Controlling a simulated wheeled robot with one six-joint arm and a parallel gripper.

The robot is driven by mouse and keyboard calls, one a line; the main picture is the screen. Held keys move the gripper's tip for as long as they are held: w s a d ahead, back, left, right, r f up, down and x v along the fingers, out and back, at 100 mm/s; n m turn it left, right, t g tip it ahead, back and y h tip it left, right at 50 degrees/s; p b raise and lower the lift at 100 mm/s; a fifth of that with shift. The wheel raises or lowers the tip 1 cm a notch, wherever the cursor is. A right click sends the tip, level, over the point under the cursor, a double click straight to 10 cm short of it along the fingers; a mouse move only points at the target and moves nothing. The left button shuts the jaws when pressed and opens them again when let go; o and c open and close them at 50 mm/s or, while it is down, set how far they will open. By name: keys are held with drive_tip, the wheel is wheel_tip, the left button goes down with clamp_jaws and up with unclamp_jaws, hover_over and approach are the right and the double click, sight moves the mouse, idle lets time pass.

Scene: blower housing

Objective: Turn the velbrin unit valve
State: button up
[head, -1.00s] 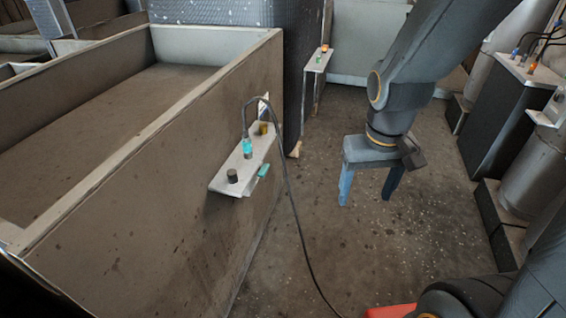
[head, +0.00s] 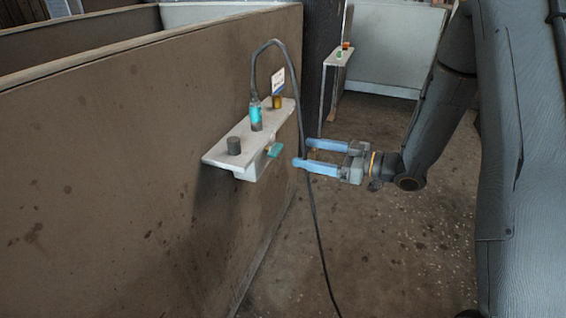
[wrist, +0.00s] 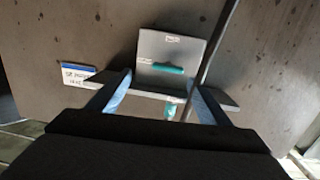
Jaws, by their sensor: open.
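The valve is a small teal handle (head: 274,150) on the front face of a grey shelf-like unit (head: 222,156) fixed to the brown wall. In the wrist view the teal handle (wrist: 174,70) lies level on a light plate (wrist: 160,48) with a small label above it. My gripper (head: 301,154) is open and empty, its blue fingers pointing left at the handle with a gap between. In the wrist view my fingers (wrist: 157,86) are spread on either side of the handle. The label's text is too small to read.
A black cable (head: 314,225) loops from a cyan connector (head: 256,116) and hangs down close to my fingertips. A second small shelf (head: 339,57) is farther back. Open floor lies right.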

sight(280, 150)
drive_tip(key=shift+n+g+y, duration=0.3)
drive_tip(key=shift+g+y, duration=0.1)
drive_tip(key=shift+y, duration=0.2)
drive_tip(key=x, duration=0.2)
drive_tip(key=b+x, duration=0.1)
drive_tip(key=x, duration=0.2)
drive_tip(key=s+x, duration=0.1)
drive_tip(key=x, duration=0.1)
drive_tip(key=shift+w+a+f, duration=0.1)
drive_tip(key=shift+a+f, duration=0.05)
drive_tip(key=shift+a, duration=0.35)
drive_tip(key=shift+c, duration=0.2)
drive_tip(key=c, duration=1)
